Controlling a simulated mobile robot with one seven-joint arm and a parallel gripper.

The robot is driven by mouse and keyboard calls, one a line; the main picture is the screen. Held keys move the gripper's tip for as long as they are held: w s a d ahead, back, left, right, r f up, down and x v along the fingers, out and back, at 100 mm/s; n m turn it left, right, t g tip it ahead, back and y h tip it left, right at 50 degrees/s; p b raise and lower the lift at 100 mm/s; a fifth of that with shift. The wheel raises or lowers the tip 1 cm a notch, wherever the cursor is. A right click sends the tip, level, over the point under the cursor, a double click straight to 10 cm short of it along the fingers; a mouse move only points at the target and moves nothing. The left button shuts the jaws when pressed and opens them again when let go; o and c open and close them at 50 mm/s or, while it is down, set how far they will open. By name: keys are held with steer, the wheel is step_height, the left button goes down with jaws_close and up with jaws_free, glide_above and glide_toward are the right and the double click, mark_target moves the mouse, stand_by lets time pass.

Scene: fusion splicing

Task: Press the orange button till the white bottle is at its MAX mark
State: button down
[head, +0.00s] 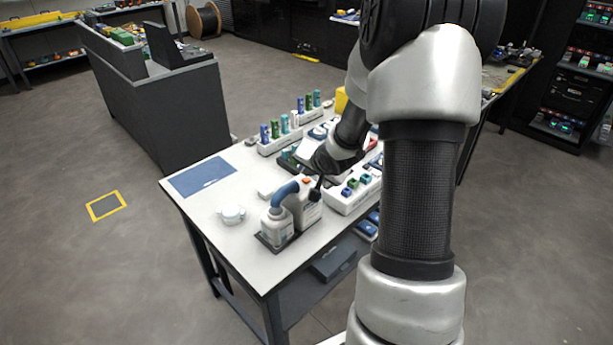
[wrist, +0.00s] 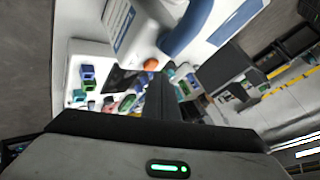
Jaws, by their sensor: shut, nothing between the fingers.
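A white bottle (head: 276,229) stands on a dark tray near the front edge of the white table. Beside it is a larger white dispenser (head: 304,211), with a thick blue spout (head: 284,192) curving over to the bottle. The orange button (head: 307,180) is on top of the dispenser; in the wrist view it shows (wrist: 151,65) just beyond the fingertips. My gripper (head: 315,194) is shut and empty, its dark fingers (wrist: 160,80) close to the button. I cannot tell whether they touch it. The bottle's MAX mark and liquid level are too small to make out.
A white rack with small coloured blocks (head: 352,196) stands right of the dispenser. Racks of coloured tubes (head: 284,140) are behind. A small round white container (head: 232,214) and a blue mat (head: 201,176) lie to the left, with bare table around them.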

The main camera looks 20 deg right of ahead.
steer(key=shift+r, duration=0.25)
step_height(320, 180, up, 5)
steer(key=p, duration=0.5)
stand_by(0.8)
